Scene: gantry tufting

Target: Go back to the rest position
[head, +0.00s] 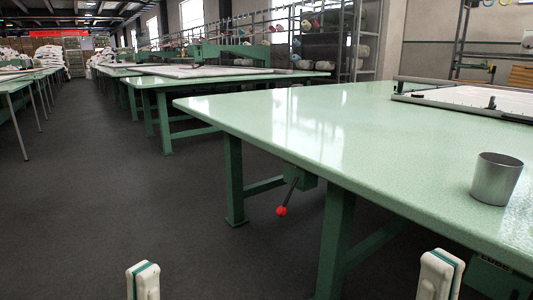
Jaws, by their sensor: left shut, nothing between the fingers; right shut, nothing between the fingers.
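My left gripper (143,280) shows at the bottom edge, left of centre, over the dark floor. It is shut and empty. My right gripper (440,274) shows at the bottom edge on the right, in front of the near green table (300,127). It is shut and empty. Only the upper ends of both grippers are in view; the arms behind them are out of the picture. Neither gripper is seen holding anything.
A grey metal cup (497,180) stands on the near table at the right. A framed white panel (470,97) lies farther back on it. A red-knobbed lever (282,210) hangs under the table edge. Dark floor (110,200) is clear at left.

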